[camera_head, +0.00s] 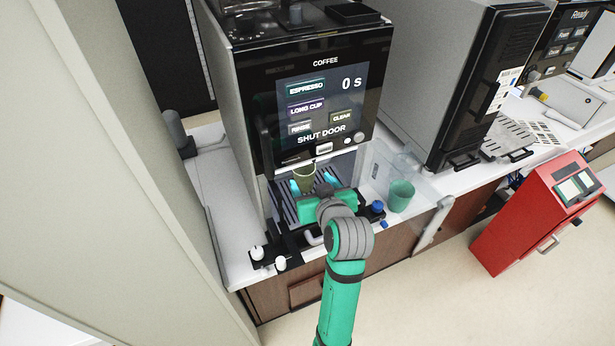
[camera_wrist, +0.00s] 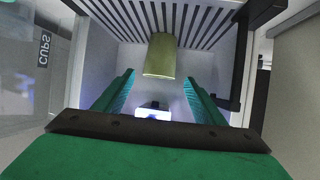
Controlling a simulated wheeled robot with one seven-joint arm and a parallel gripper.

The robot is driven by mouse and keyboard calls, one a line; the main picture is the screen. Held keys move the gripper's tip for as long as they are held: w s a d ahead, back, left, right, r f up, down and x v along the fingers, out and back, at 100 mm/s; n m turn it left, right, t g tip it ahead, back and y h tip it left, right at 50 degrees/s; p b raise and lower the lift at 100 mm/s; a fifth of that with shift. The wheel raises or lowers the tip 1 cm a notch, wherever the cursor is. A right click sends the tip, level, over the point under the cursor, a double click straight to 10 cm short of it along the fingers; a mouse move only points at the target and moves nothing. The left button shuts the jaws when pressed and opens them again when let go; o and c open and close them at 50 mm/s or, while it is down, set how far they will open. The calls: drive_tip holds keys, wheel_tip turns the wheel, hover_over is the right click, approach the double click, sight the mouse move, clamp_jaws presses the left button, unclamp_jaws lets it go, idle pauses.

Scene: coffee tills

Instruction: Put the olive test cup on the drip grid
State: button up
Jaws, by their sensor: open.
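The olive test cup (camera_head: 304,176) is inside the coffee machine's bay, under the spout area. In the wrist view the cup (camera_wrist: 160,57) appears to stand on the slatted drip grid (camera_wrist: 206,22), its wider end towards me. My gripper (camera_head: 318,184) reaches into the bay in front of the cup. In the wrist view my gripper (camera_wrist: 159,78) is open, its two green fingers apart with a gap between each and the cup. The palm hides part of the grid in the head view.
The coffee machine's screen (camera_head: 322,104) reads "SHUT DOOR" and "0 s". A clear door (camera_head: 436,186) stands open at the right. A teal cup (camera_head: 401,195) stands on the counter beside it. A blue-capped item (camera_head: 377,207) sits near my gripper. A red terminal (camera_head: 532,212) stands farther right.

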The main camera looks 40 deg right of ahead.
drive_tip(key=v, duration=0.3)
drive_tip(key=shift+s, duration=0.15)
idle(0.6)
